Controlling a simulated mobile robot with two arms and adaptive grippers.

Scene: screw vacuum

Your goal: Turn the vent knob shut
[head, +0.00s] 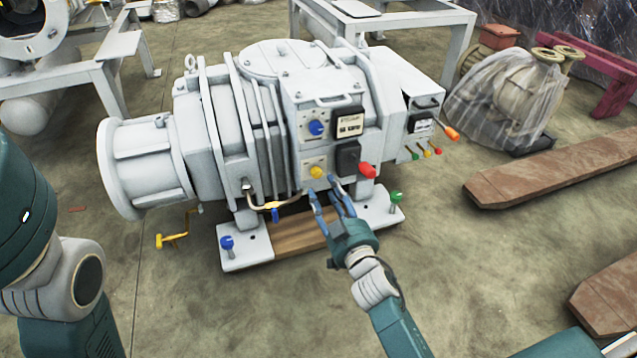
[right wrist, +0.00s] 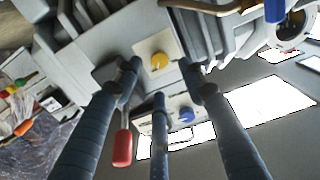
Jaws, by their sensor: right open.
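The grey screw vacuum pump (head: 262,120) stands on a low base in the middle of the head view. Its front panel carries a yellow knob (head: 316,172) and, above it, a blue knob (head: 317,128). Both also show in the right wrist view, the yellow knob (right wrist: 159,62) and the blue knob (right wrist: 186,114). I cannot read which one is marked vent. My right gripper (head: 328,188) is open and empty, its fingertips just below the yellow knob in the head view. In the right wrist view its fingers (right wrist: 160,76) spread around the yellow knob's line of sight, apparently not touching it.
A red handle (head: 367,170) juts out just right of the yellow knob. A bent pipe with a blue-handled valve (head: 275,214) lies left of my gripper. Green (head: 396,199) and blue (head: 227,243) knobs stand on the base plate. Floor in front is clear.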

